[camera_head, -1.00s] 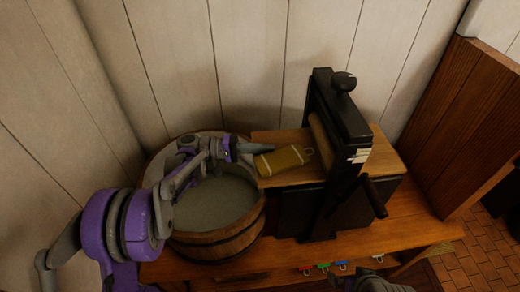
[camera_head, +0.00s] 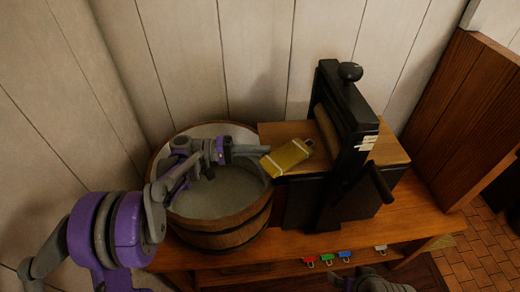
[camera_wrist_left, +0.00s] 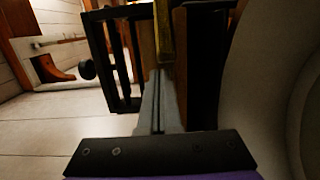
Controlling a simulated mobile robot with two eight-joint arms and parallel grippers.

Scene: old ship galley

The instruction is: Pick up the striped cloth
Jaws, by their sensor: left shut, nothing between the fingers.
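A yellow folded piece with pale bands and a small loop at its far end, seemingly the striped cloth (camera_head: 287,157), lies slantwise on the wooden board left of the mangle rollers. Its near end reaches the board's edge by the tub. My left gripper (camera_head: 268,149) reaches over the tub from the left, shut and empty, its tips at the cloth's left end; I cannot tell whether they touch. In the left wrist view the shut fingers (camera_wrist_left: 160,75) point at the cloth (camera_wrist_left: 165,30), seen edge-on. A grey part of my right arm shows at the bottom edge; its jaw state is unclear.
The wooden tub (camera_head: 222,240) stands below my left gripper. The black-framed mangle (camera_head: 350,110), with a crank handle on its right, stands right of the cloth. Small coloured clips (camera_head: 327,259) hang along the table's (camera_head: 425,232) front edge. A plank wall stands close behind.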

